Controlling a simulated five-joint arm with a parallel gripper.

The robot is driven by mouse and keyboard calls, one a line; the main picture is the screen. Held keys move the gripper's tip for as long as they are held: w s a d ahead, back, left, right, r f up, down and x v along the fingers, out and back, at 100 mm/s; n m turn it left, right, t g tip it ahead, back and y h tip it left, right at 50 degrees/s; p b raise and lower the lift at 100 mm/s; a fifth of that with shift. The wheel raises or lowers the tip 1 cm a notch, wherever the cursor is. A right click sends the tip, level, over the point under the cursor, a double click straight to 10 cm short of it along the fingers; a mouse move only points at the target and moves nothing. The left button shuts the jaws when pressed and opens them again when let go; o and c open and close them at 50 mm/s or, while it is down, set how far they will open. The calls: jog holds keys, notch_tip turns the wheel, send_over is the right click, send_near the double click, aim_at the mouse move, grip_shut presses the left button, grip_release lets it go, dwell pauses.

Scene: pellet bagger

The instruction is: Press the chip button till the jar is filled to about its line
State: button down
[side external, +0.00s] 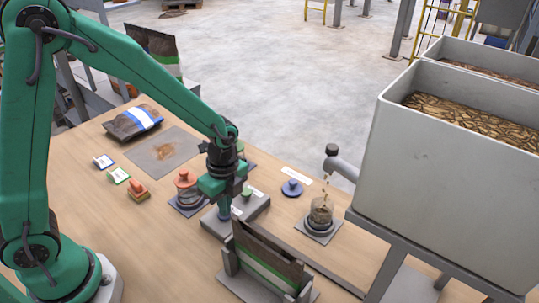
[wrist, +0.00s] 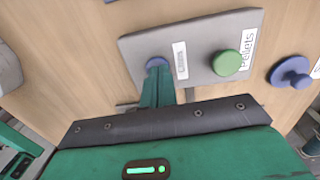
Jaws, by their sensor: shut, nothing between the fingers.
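The glass jar (side external: 321,211) stands upright on a grey square pad under the spout (side external: 340,165). Brown chips are in the jar, and a few pieces hang in the air between spout and jar. Its line is too small to make out. The button panel (side external: 247,211) has a green button (wrist: 227,63) with a label reading Pellets, and a blue button (wrist: 157,62) by another label too blurred to read. My gripper (side external: 224,213) is shut and empty, its fingertips down at the blue button. In the wrist view the fingers partly cover that button; contact looks likely.
A big grey hopper (side external: 440,150) full of chips stands right of the jar. A blue knobbed lid (side external: 291,188) lies behind the panel. A jar with an orange top (side external: 187,188) stands left of my gripper. A dark bag in a holder (side external: 268,255) stands in front.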

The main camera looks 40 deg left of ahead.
jog(key=shift+s+f, duration=0.1)
jog(key=shift+s, duration=0.1)
notch_tip(320, 180, up, 14)
jog(key=w, duration=0.1)
jog(key=shift+w, duration=0.2)
dwell(0.3)
jog(key=shift+r, duration=0.2)
jog(key=s+a+r+n+t, duration=0.3)
jog(key=s+n, duration=0.3)
jog(key=n, duration=0.3)
jog(key=s+a+r+n+t, duration=0.3)
jog(key=s+a+n, duration=0.3)
jog(key=n, duration=0.3)
jog(key=shift+s+r, duration=0.25)
jog(key=shift+s, duration=0.3)
dwell(0.6)
